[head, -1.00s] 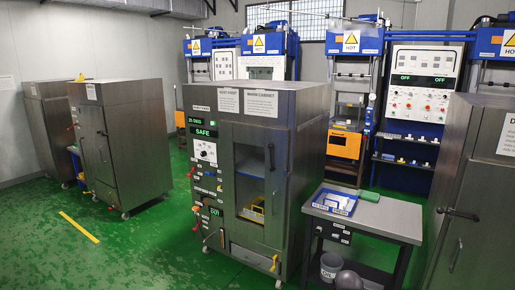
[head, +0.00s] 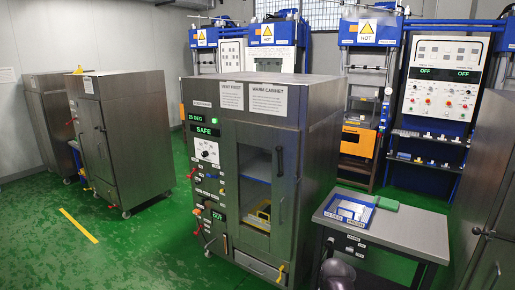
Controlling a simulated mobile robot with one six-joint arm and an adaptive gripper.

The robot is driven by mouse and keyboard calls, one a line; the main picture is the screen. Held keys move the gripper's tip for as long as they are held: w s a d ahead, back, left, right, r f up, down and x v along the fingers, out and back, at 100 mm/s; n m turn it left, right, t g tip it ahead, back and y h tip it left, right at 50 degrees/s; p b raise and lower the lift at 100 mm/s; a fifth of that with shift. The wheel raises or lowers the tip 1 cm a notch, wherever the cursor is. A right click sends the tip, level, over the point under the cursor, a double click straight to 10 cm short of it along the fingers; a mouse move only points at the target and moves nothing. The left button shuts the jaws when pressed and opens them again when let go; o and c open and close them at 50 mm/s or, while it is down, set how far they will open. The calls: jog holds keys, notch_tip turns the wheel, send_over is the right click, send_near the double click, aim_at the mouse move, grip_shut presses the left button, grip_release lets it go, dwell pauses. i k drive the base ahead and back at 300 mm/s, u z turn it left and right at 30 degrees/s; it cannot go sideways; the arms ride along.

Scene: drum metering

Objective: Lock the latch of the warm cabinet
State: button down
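The warm cabinet (head: 315,113) is a steel cabinet in the middle of the head view, marked by a "WARM CABINET" sign (head: 268,99). Its front door (head: 253,140) looks closed and has a window with a blue shelf and a yellow item inside. A dark upright handle (head: 279,161) is on the door's right side. I cannot tell whether it is the latch, or whether the latch is locked. The panel left of the door has a green "SAFE" display (head: 205,132) and a "25 DEG" display.
A grey table (head: 400,228) with a blue tray (head: 352,209) stands right of the warm cabinet. A steel cabinet (head: 490,215) is at the right edge. Other steel cabinets (head: 140,130) stand at left. Green floor (head: 150,240) is open at front left.

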aim_at(278, 148)
jog(key=u, duration=0.4)
jog(key=i, duration=1.5)
jog(key=u, duration=0.3)
